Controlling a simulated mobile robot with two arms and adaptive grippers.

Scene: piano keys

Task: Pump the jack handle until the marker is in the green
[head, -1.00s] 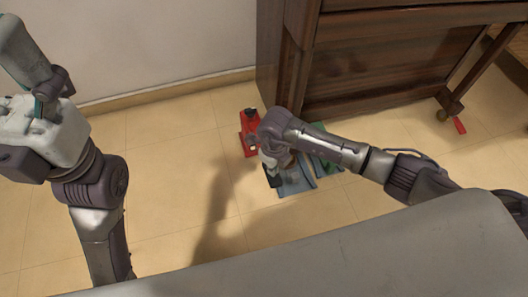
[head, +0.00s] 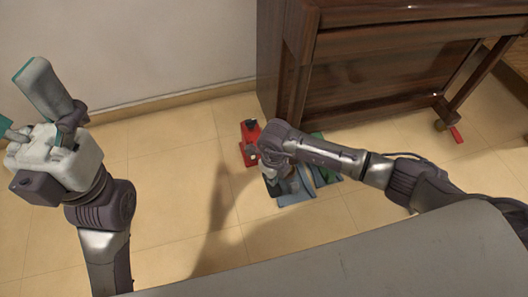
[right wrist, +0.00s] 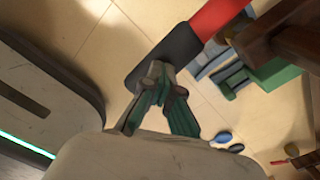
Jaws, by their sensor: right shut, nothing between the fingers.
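The red jack (head: 249,143) stands on the floor beside the piano's left corner. In the right wrist view, its handle shows as a red bar (right wrist: 217,17) with a black grip (right wrist: 165,52). My right gripper (right wrist: 157,70) is shut, its fingertips together at the black grip's near edge with nothing between them; whether they touch it I cannot tell. In the head view the right gripper (head: 272,183) is mostly hidden under its own wrist, right of the jack. My left gripper (head: 18,98) is raised at the left, fingers spread and empty. I cannot make out the marker or green zone.
The dark wooden piano (head: 385,75) stands behind and right. Blue and green items (head: 312,180) lie on the floor under my right wrist. A small red object (head: 456,135) lies by the piano's leg. Tiled floor (head: 165,160) is clear left of the jack.

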